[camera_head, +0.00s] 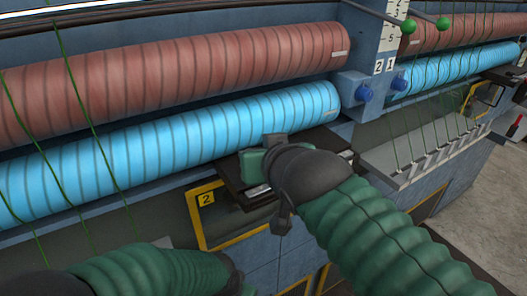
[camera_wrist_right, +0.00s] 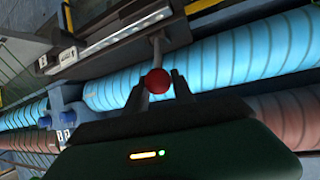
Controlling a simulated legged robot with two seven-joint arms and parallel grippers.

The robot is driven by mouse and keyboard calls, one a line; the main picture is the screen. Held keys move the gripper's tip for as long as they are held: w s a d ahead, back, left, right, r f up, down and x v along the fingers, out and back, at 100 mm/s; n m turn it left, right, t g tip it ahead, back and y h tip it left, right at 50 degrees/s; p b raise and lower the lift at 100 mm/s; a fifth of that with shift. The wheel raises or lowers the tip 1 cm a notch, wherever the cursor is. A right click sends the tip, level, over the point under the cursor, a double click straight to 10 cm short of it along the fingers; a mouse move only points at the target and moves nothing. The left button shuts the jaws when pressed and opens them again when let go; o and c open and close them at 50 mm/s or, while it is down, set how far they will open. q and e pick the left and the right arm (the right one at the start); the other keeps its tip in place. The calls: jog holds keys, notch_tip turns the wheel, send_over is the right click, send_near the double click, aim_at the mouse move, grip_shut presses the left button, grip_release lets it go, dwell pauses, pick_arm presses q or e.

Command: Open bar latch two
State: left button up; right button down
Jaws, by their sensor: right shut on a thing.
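In the right wrist view, a red ball knob (camera_wrist_right: 157,81) sits on the end of a short grey lever (camera_wrist_right: 158,50). My right gripper (camera_wrist_right: 159,86) is shut on this knob, with one dark finger on each side. The lever runs up to a dark ledge with a pale metal bar (camera_wrist_right: 108,35). In the head view, the dark ledge (camera_head: 232,176) is above a yellow-framed panel with a yellow label 2 (camera_head: 206,198). My right wrist hides the knob and lever there. My left arm shows at the bottom left; its gripper is out of view.
A bright blue ribbed roller (camera_head: 150,145) and a red-brown one (camera_head: 170,80) lie behind the ledge. A blue post (camera_head: 375,60) with blue knobs stands to the right. Thin green cords hang at left and right. Grey floor (camera_head: 490,220) is open at the far right.

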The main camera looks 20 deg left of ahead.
dwell(0.8)
jog(key=c, duration=1.1)
grip_release()
jog(key=shift+a, duration=0.1)
jog(key=shift+o, duration=0.2)
jog(key=shift+a, duration=0.15)
jog(key=shift+s+r+b, duration=0.1)
jog(key=shift+s+b, duration=0.15)
jog(key=shift+b, duration=0.05)
jog(key=b+v, duration=0.5)
jog(key=v, duration=1.1)
